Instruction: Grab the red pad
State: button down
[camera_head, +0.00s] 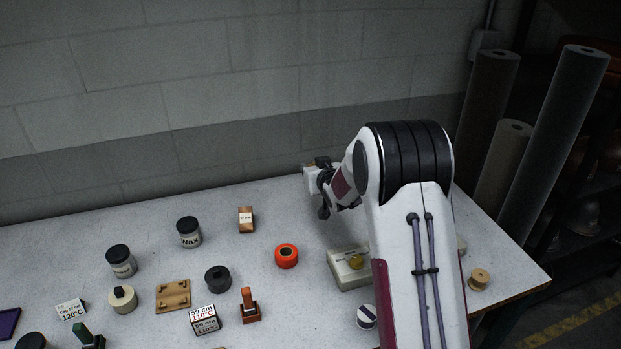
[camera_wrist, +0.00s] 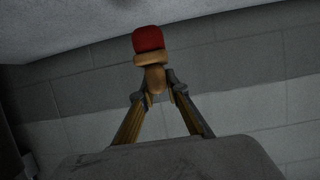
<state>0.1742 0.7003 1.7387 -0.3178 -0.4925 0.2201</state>
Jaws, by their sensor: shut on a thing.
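The red pad (camera_wrist: 148,39) shows in the wrist view as a rounded red block on a light wooden collar, with a wooden knob-like grip (camera_wrist: 155,79) below it. My gripper (camera_wrist: 157,84) is shut on that grip, one finger on each side, and the red part points away from my palm. In the wrist view the pad stands against the grey wall, apart from the table surface at the upper left. In the head view my arm covers part of the table, and I cannot make out the pad or my fingertips clearly.
A wooden spool (camera_head: 479,279) is near the right edge. The wall is close behind.

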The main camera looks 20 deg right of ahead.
jog(key=shift+r, duration=0.55)
jog(key=shift+d, duration=0.15)
